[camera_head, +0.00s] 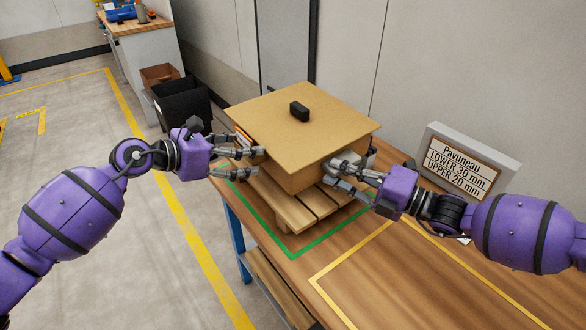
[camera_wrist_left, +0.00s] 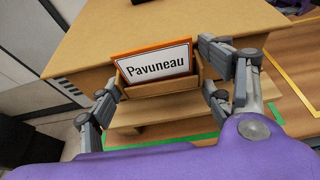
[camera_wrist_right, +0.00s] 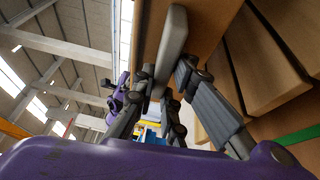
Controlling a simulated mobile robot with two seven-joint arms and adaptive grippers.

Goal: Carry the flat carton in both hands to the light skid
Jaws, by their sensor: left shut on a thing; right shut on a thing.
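The flat carton (camera_head: 265,115) is a tan box with a small black block (camera_head: 299,111) on its top. It sits level over the light wooden skid (camera_head: 283,208); whether it touches the slats is unclear. My left gripper (camera_head: 250,152) is shut on the carton's left side, with fingers either side of a label holder reading "Pavuneau" (camera_wrist_left: 157,65) in the left wrist view. My right gripper (camera_head: 330,172) is shut on the carton's right side, at a grey bar (camera_wrist_right: 172,40) in the right wrist view. The exact finger contacts are partly hidden.
The skid stands inside a green outline (camera_head: 292,255) on the wooden table. A yellow outline (camera_head: 330,300) to its right encloses bare tabletop. A sign (camera_head: 462,168) reading "LOWER 30 mm, UPPER 20 mm" stands at the right. Dark bins (camera_head: 182,103) stand on the floor behind left.

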